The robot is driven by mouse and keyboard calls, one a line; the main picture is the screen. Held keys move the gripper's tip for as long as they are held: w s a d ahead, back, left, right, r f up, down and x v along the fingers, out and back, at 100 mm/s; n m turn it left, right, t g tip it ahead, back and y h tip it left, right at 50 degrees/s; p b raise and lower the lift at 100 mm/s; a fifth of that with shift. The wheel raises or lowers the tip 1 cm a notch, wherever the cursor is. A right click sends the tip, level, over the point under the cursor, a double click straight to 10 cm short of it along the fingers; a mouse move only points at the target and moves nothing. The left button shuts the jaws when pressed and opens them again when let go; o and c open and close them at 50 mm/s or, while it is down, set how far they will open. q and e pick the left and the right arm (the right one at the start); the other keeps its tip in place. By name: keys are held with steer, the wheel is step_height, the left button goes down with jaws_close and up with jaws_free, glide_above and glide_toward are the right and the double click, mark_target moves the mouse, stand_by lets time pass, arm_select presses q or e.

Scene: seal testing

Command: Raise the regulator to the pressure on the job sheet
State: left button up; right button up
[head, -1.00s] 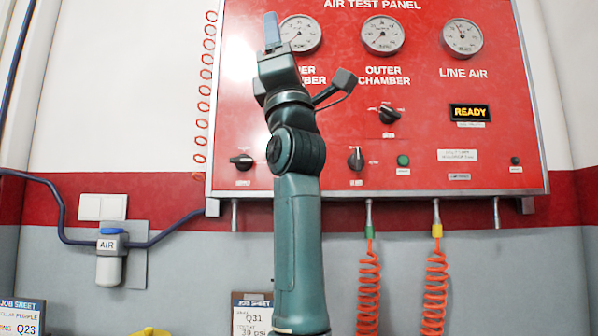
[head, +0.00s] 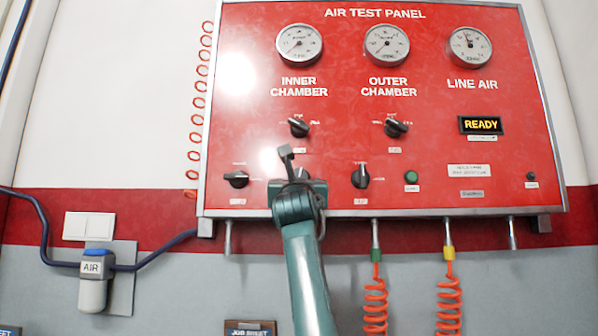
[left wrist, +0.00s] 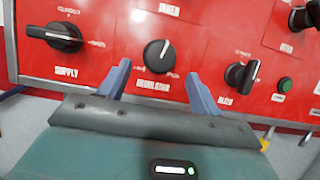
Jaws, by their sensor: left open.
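The regulator knob (left wrist: 159,56), black with a white pointer line, sits on the red air test panel (head: 440,145). In the left wrist view it lies between the blue fingertips of my left gripper (left wrist: 158,72), which is open. I cannot tell whether they touch it. In the head view my left gripper (head: 293,178) mostly hides the regulator. The line air gauge (head: 468,47) has its needle near the top; its numbers are too small to read. The job sheet (head: 250,328) shows only its top strip at the bottom edge. My right gripper is out of view.
The supply knob (left wrist: 62,36) is left of the regulator, and another black knob (left wrist: 240,75) is to its right. Inner chamber (head: 299,45) and outer chamber (head: 387,45) gauges sit above. The display (head: 481,125) reads READY. Orange coiled hoses (head: 375,300) hang below the panel.

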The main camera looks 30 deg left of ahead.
mark_target(299, 178)
arm_select(q)
steer(key=p+x, duration=0.1)
steer(key=x, duration=0.3)
steer(key=shift+w+a+p, duration=0.1)
steer(key=shift+p, duration=0.25)
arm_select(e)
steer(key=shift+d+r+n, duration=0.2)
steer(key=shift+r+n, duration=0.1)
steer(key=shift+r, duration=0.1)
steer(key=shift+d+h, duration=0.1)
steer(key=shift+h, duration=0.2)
arm_select(q)
steer(key=c, duration=1)
steer(key=shift+r+n+g+y+p, duration=0.1)
steer(key=shift+n+g+y+p, duration=0.45)
steer(key=shift+n, duration=0.65)
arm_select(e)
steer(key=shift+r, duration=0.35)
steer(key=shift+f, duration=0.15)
arm_select(q)
steer(key=o, duration=1)
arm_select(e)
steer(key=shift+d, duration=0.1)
